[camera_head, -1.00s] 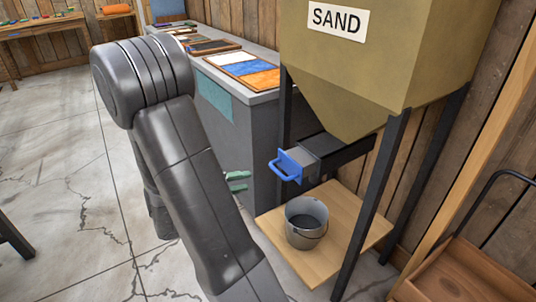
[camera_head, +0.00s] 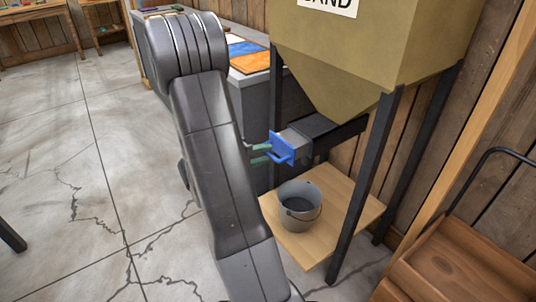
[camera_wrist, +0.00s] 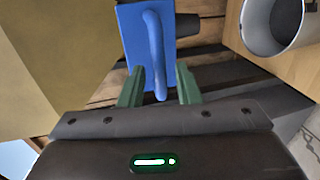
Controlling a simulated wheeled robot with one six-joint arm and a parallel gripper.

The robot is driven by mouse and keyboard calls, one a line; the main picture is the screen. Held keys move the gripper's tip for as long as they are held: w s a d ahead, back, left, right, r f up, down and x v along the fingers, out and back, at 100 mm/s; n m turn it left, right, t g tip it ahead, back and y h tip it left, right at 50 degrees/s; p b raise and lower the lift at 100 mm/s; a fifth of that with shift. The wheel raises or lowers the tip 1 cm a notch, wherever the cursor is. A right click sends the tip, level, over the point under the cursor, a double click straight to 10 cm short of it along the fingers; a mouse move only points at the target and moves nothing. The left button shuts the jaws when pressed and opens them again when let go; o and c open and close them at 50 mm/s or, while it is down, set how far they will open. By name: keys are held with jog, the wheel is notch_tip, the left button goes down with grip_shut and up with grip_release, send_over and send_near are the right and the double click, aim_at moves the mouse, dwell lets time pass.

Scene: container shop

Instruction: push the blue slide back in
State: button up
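The blue slide (camera_head: 282,150) is a blue plate with a loop handle, at the end of a grey body under the sand hopper (camera_head: 365,60). It sticks out to the left from the dark channel (camera_head: 330,130). In the wrist view the blue slide (camera_wrist: 140,42) is straight ahead, its handle running down between my fingertips. My gripper (camera_head: 259,153) has green fingers and is at the handle. In the wrist view my gripper (camera_wrist: 158,85) is open, one finger on each side of the handle's lower end, with gaps visible.
A grey bucket (camera_head: 299,207) stands on a wooden board (camera_head: 350,205) below the slide. Dark hopper legs (camera_head: 365,185) stand around it. A counter with coloured panels (camera_head: 250,63) is behind my arm. A wooden tray cart (camera_head: 460,255) is at the right.

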aim_at(279, 147)
jog(key=shift+x, duration=1.15)
grip_shut()
jog(key=shift+w, duration=0.1)
jog(key=shift+w+d+f+b, duration=0.1)
jog(key=shift+w+d+b, duration=0.1)
jog(key=shift+d+b, duration=0.3)
jog(key=b+x, duration=0.2)
jog(key=x, duration=0.1)
jog(key=r+b+x, duration=0.1)
jog(key=b+x, duration=0.1)
jog(key=shift+w+d, duration=0.3)
jog(key=shift+d, duration=0.05)
jog(key=shift+w+r, duration=0.1)
jog(key=shift+r, duration=0.1)
